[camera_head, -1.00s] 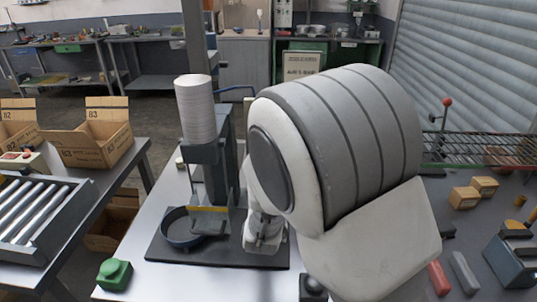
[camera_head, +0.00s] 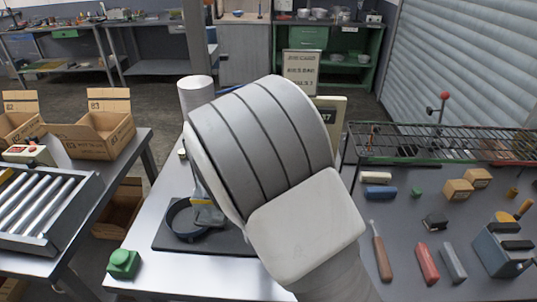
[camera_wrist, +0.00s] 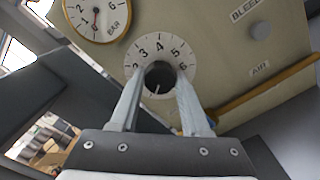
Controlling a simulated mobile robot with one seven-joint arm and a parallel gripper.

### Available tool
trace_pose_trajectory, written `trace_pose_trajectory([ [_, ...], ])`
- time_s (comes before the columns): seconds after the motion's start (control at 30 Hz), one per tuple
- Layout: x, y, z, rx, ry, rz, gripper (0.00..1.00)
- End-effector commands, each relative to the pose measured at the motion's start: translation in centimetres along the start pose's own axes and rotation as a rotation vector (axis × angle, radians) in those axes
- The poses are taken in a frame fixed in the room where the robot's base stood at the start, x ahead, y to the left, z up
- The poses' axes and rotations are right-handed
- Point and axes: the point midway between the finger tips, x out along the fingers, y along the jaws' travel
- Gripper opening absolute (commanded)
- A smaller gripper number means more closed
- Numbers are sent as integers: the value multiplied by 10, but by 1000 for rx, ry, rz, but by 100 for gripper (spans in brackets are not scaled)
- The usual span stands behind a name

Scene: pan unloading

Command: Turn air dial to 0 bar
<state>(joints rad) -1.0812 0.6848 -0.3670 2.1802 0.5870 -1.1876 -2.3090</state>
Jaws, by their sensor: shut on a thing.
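The air dial (camera_wrist: 160,44) is a white disc numbered around its rim on a cream panel, in the middle of the wrist view. Its dark knob (camera_wrist: 161,72) sits at the centre, and a short pale mark on it points down, slightly left. Digits 2 to 6 show; the lower scale is hidden by the fingers. My gripper (camera_wrist: 160,82) is shut on the knob, one finger on each side. A round gauge (camera_wrist: 97,14) marked BAR is at the upper left, its needle pointing down. In the head view my arm hides the gripper and dial.
A grey BLEED knob (camera_wrist: 261,30) and a yellow strip (camera_wrist: 270,90) are on the panel's right. Tools lie on the right table.

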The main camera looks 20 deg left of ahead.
Motion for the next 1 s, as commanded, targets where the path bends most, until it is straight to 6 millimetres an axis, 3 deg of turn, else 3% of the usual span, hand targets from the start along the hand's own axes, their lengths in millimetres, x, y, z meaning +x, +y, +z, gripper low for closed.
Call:
trace_pose_trajectory([
  [0.3, 1, 3, 2, 0, -5, 7, 0],
  [0.33, 1, 3, 2, 0, -5, 7, 52],
  [0.47, 1, 2, 2, 0, -4, 5, 75],
  [0.8, -2, 1, 0, 0, -1, 1, 76],
  [1.0, -26, 1, -1, 0, 2, 2, 76],
])
